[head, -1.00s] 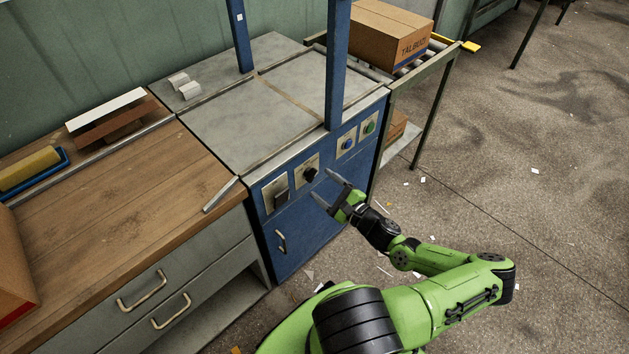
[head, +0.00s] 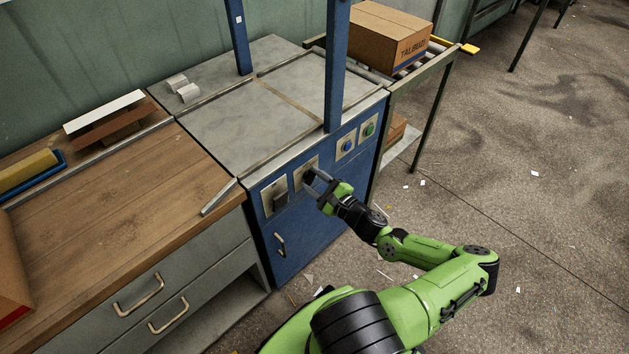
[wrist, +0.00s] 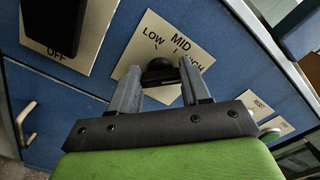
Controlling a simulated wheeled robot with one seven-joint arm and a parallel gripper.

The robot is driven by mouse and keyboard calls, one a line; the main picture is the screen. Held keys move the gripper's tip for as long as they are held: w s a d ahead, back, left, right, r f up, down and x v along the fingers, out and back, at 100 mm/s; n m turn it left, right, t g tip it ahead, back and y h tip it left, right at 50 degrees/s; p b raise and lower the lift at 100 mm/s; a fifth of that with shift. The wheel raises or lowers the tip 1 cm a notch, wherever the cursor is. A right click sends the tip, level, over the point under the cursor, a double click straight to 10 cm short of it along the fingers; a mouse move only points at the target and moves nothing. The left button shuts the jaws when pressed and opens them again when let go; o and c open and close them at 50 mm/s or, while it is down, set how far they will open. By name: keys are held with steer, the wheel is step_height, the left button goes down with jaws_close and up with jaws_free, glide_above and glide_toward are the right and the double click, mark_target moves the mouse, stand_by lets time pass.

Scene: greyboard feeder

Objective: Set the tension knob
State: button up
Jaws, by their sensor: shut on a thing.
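The tension knob (wrist: 159,72) is a black round knob on a pale plate (wrist: 140,45) marked LOW, MID and HIGH, on the blue front panel of the machine. My gripper (wrist: 160,76) has one finger on each side of the knob and is shut on it. In the head view my gripper (head: 311,180) reaches the panel from the right, and its fingers hide most of the knob. I cannot tell which mark the knob points to.
A large black switch (wrist: 58,18) on a plate marked OFF sits left of the knob. A blue button (head: 347,146) and a green button (head: 369,129) are to the right. A door handle (head: 280,244) is below. A wooden bench (head: 130,220) adjoins on the left; open floor lies right.

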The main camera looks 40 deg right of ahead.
steer(key=shift+n, duration=0.3)
steer(key=n, duration=0.3)
steer(key=shift+a+f+n, duration=0.1)
steer(key=shift+f+n, duration=0.05)
steer(key=shift+n, duration=0.25)
steer(key=n, duration=0.4)
steer(key=shift+f+n, duration=0.1)
steer(key=shift+n, duration=0.2)
steer(key=n, duration=0.4)
steer(key=shift+f, duration=0.1)
steer(key=shift+f+n, duration=0.1)
steer(key=shift+n, duration=2.3)
steer(key=o, duration=1.1)
steer(key=shift+c, duration=0.2)
